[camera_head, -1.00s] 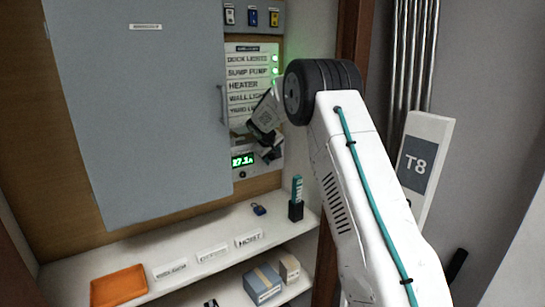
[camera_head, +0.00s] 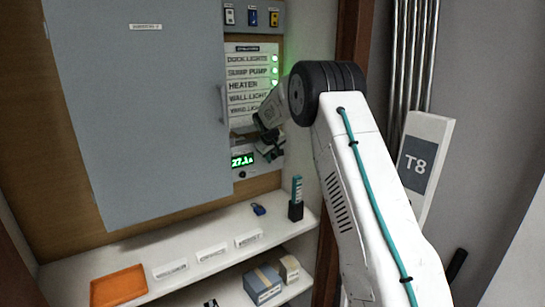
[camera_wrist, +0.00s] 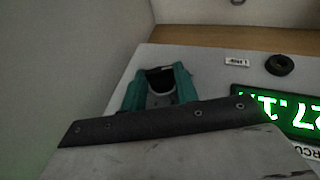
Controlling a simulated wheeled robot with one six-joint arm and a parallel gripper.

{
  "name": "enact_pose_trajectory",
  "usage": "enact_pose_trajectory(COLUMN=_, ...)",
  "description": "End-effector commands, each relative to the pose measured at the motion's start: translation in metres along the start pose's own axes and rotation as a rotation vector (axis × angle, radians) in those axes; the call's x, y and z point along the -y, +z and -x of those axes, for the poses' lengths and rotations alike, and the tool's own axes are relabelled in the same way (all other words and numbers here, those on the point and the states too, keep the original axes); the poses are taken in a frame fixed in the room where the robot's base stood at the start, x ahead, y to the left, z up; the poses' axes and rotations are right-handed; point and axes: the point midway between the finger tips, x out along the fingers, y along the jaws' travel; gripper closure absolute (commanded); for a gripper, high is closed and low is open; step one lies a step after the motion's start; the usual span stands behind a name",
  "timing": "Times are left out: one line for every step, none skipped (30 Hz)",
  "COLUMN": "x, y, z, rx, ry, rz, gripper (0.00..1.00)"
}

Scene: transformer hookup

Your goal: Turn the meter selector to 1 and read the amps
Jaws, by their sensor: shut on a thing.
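The meter's green display (camera_head: 242,161) reads 27.1 A in the head view. It shows upside down and partly cut off in the wrist view (camera_wrist: 288,108). My gripper (camera_head: 268,152) is at the panel just right of the display. In the wrist view, its teal fingers (camera_wrist: 160,88) are closed around a dark round part, which I take to be the selector (camera_wrist: 160,77). The fingers hide most of it, so its pointer and setting cannot be read.
A small black round part (camera_wrist: 280,65) is beside a small label on the meter panel. The grey cabinet door (camera_head: 145,110) stands left of the panel. The shelf below holds a blue padlock (camera_head: 258,209), a teal device (camera_head: 297,190) and an orange tray (camera_head: 118,287).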

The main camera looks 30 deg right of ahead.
Motion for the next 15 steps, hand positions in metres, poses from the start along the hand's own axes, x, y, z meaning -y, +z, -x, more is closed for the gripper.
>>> enact_pose_trajectory(x=-0.0026, y=0.0003, z=-0.0003, rx=0.0, ry=-0.029, rz=-0.017, gripper=0.93)
enact_pose_trajectory(x=-0.0034, y=0.0002, z=-0.0003, rx=-0.001, ry=-0.05, rz=-0.026, gripper=0.93)
enact_pose_trajectory(x=-0.0042, y=0.0006, z=-0.0006, rx=0.0, ry=-0.079, rz=-0.038, gripper=0.93)
enact_pose_trajectory(x=-0.0046, y=0.0006, z=-0.0007, rx=0.0, ry=-0.101, rz=-0.047, gripper=0.93)
enact_pose_trajectory(x=-0.0048, y=0.0004, z=-0.0007, rx=-0.001, ry=-0.124, rz=-0.057, gripper=0.93)
enact_pose_trajectory(x=-0.0056, y=0.0004, z=-0.0006, rx=-0.001, ry=-0.154, rz=-0.068, gripper=0.93)
enact_pose_trajectory(x=-0.0063, y=0.0005, z=-0.0007, rx=-0.001, ry=-0.176, rz=-0.078, gripper=0.93)
enact_pose_trajectory(x=-0.0067, y=0.0007, z=-0.0008, rx=-0.001, ry=-0.199, rz=-0.087, gripper=0.93)
enact_pose_trajectory(x=-0.0072, y=0.0003, z=-0.0008, rx=-0.002, ry=-0.228, rz=-0.098, gripper=0.93)
enact_pose_trajectory(x=-0.0073, y=0.0005, z=-0.0011, rx=-0.001, ry=-0.25, rz=-0.107, gripper=0.93)
enact_pose_trajectory(x=-0.0077, y=0.0008, z=-0.0015, rx=0.0, ry=-0.272, rz=-0.116, gripper=0.93)
enact_pose_trajectory(x=-0.0085, y=0.0009, z=-0.0016, rx=-0.001, ry=-0.299, rz=-0.127, gripper=0.93)
enact_pose_trajectory(x=-0.0088, y=0.0008, z=-0.0017, rx=-0.001, ry=-0.319, rz=-0.135, gripper=0.93)
enact_pose_trajectory(x=-0.0088, y=0.0008, z=-0.0017, rx=-0.001, ry=-0.338, rz=-0.143, gripper=0.93)
enact_pose_trajectory(x=-0.0091, y=0.0006, z=-0.0016, rx=-0.002, ry=-0.363, rz=-0.152, gripper=0.93)
